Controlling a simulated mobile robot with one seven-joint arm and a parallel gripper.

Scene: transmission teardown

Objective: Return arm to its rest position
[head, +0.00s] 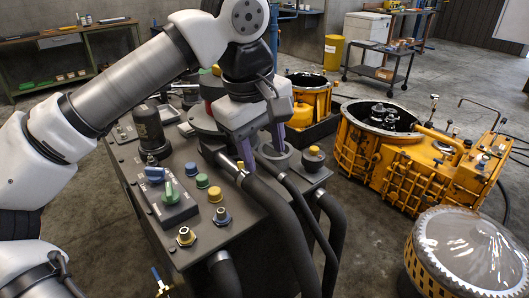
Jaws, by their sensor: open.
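My gripper (262,154) hangs from my white and grey arm, pointing down over the right part of the dark grey control bench (182,222). Its two purple-grey fingers are apart, and I see nothing held between them. The fingertips are close to a round grey port and thick black hoses (283,225) at the bench's right edge. I cannot tell whether they touch. My arm reaches in from the left, bent at a raised elbow at the top of the view.
The bench carries a green knob (169,195), a blue knob (154,174) and colored caps. A cart (381,62) and a workbench (65,40) stand behind. Open floor lies between.

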